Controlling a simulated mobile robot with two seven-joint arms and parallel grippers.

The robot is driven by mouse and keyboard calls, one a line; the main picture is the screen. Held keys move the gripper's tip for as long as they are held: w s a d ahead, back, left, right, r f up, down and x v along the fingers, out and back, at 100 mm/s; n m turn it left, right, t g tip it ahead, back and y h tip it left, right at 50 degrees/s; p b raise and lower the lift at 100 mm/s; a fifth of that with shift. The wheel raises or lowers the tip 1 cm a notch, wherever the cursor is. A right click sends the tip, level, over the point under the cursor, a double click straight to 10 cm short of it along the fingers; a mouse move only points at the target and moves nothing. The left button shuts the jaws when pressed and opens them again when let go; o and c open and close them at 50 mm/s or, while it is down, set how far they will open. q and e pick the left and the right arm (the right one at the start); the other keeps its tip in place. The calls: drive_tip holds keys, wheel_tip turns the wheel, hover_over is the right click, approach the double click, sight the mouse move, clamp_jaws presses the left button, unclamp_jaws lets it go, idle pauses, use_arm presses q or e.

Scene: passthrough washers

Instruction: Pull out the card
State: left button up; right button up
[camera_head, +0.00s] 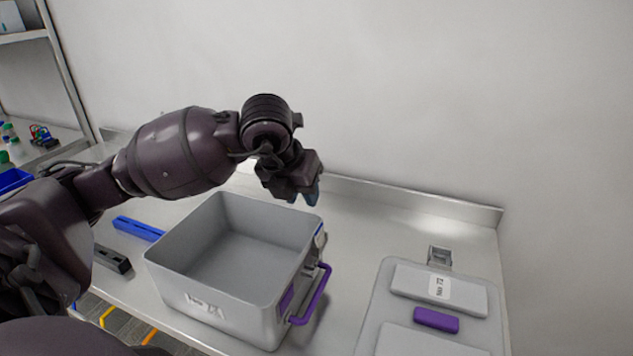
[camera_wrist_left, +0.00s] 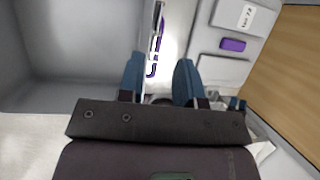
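A grey open bin (camera_head: 222,301) stands on the metal table, empty inside. A small blue and white piece (camera_head: 319,236) shows high on its right wall, above the purple handle (camera_head: 318,297); it may be the card, but it is too small to tell. My left gripper (camera_head: 305,194) is above the bin's far right corner, pointing down. In the left wrist view its two blue fingers (camera_wrist_left: 159,72) are apart with nothing held between them. Beyond them are the bin's wall and the purple handle (camera_wrist_left: 153,62). My right gripper is not in view.
A grey lid (camera_head: 375,310) with a label and a purple latch (camera_head: 436,320) lies at right. A small metal piece (camera_head: 440,257) lies behind it. A blue bar (camera_head: 138,228) and a black bar (camera_head: 112,259) lie left of the bin. A wall closes the back.

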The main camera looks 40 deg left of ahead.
sight(318, 227)
use_arm(q)
drive_tip(key=x, duration=0.5)
drive_tip(key=shift+s+f, duration=0.1)
drive_tip(key=shift+s, duration=0.05)
drive_tip(key=shift+x, duration=2.75)
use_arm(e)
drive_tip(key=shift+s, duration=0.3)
use_arm(q)
drive_tip(key=shift+c, duration=0.3)
clamp_jaws()
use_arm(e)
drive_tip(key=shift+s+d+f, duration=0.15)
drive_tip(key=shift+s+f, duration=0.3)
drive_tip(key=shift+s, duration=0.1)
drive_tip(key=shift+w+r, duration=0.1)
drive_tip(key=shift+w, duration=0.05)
